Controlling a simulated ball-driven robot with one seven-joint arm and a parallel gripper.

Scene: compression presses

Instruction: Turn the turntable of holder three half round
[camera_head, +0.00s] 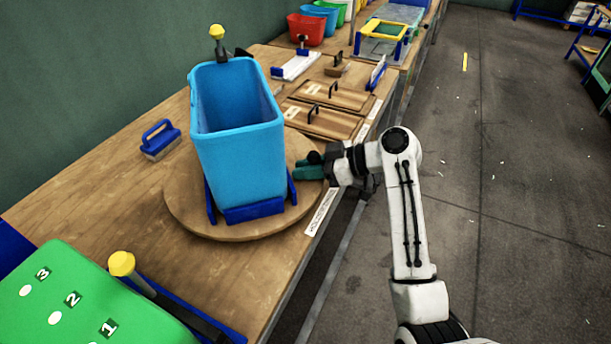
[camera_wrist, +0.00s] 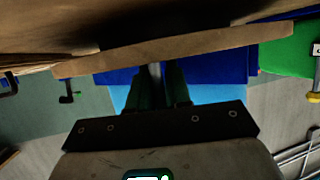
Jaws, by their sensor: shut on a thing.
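The turntable (camera_head: 185,209) is a round wooden disc on the workbench. A tall blue bin (camera_head: 240,150) stands upright on it inside a dark blue holder (camera_head: 253,212). My gripper (camera_head: 308,171), with dark green fingers, is at the turntable's right edge. A black knob (camera_head: 314,157) shows just beside the fingers. In the wrist view, my gripper (camera_wrist: 160,85) is shut on a thin grey peg (camera_wrist: 155,70), close to the turntable's edge (camera_wrist: 200,50). The fingers hide most of the peg, and I cannot see how it joins the disc.
A blue-handled brush (camera_head: 160,139) lies left of the turntable. Wooden boards with black handles (camera_head: 322,118) lie behind it. A green numbered panel (camera_head: 60,295) and a yellow-knobbed lever (camera_head: 122,264) stand in front.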

